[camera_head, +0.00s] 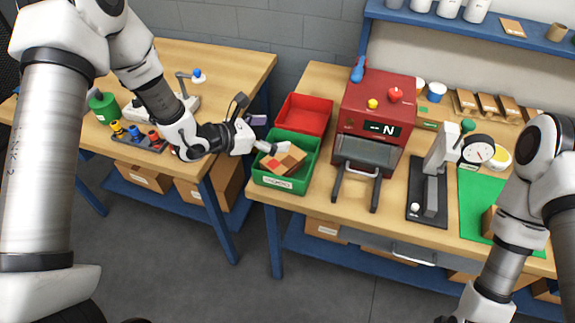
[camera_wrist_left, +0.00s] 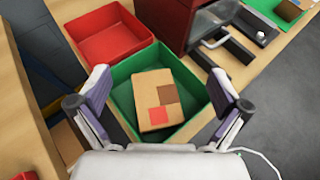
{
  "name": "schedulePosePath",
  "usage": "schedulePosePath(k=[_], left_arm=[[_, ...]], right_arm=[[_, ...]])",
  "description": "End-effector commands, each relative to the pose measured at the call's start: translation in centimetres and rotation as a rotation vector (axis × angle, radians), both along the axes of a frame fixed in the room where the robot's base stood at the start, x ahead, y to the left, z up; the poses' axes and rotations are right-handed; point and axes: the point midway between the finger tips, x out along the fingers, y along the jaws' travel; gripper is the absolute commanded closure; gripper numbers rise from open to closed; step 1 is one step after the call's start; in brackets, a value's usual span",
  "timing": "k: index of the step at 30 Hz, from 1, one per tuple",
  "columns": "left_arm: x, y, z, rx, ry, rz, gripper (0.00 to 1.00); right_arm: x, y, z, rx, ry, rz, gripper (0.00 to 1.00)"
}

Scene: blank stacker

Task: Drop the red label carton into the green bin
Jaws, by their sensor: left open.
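The red label carton (camera_head: 285,158) is a tan box with a red square and a brown patch on its top. It is within the walls of the green bin (camera_head: 284,184), and its top shows near rim height in the head view; I cannot tell if it lies flat. In the left wrist view the carton (camera_wrist_left: 158,100) sits inside the green bin (camera_wrist_left: 193,125), turned at an angle. My left gripper (camera_head: 262,134) is open above the bin's left side. Its fingers (camera_wrist_left: 157,78) are wide apart, with the carton beyond them. My right gripper is out of view.
A red bin (camera_head: 305,114) stands behind the green one. A red press machine (camera_head: 377,105) is to the right. A gap separates the left table (camera_head: 230,75) from this bench.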

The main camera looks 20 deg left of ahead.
Motion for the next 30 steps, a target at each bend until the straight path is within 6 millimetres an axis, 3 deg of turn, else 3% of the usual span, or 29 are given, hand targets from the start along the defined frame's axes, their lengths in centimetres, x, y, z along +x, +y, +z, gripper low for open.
schedulePosePath(k=[9, 13, 30], left_arm=[[-5.2, 4.6, 3.1, -0.01, -0.003, 0.005, 0.0], [-6.4, 5.8, 3.8, -0.006, 0.0, 0.004, 0.0], [-7.1, 6.2, 4.0, -0.001, 0.001, -0.001, 0.0]], right_arm=[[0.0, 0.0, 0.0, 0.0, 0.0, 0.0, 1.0], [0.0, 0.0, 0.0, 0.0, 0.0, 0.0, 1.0], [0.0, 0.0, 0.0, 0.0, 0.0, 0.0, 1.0]])
